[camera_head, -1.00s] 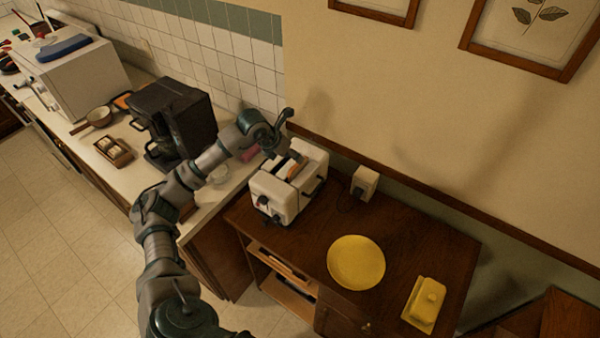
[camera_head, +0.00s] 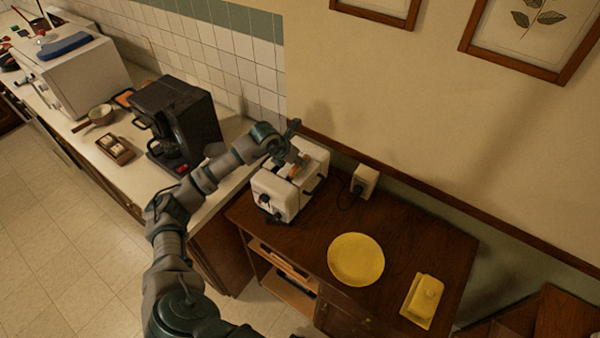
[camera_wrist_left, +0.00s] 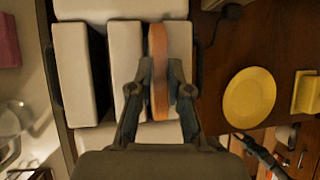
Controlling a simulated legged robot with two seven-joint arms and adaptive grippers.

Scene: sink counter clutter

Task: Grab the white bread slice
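The bread slice (camera_wrist_left: 158,62) stands upright in the right slot of the white toaster (camera_head: 278,196), its brown-orange crust edge facing up. The toaster also shows in the left wrist view (camera_wrist_left: 75,75). My left gripper (camera_wrist_left: 161,88) is over that slot, with one finger on each side of the slice. The fingers are drawn in close and appear to press on its faces. In the head view the left gripper (camera_head: 293,150) hides part of the slice. A dark part that looks like my right gripper (camera_wrist_left: 250,143) shows small at the lower right of the left wrist view.
A yellow plate (camera_head: 356,260) and a yellow butter dish (camera_head: 424,298) sit on the brown cabinet top (camera_head: 400,235). A wall socket box (camera_head: 364,181) is right of the toaster. A black coffee maker (camera_head: 178,122) stands on the counter at left. The wall is close behind.

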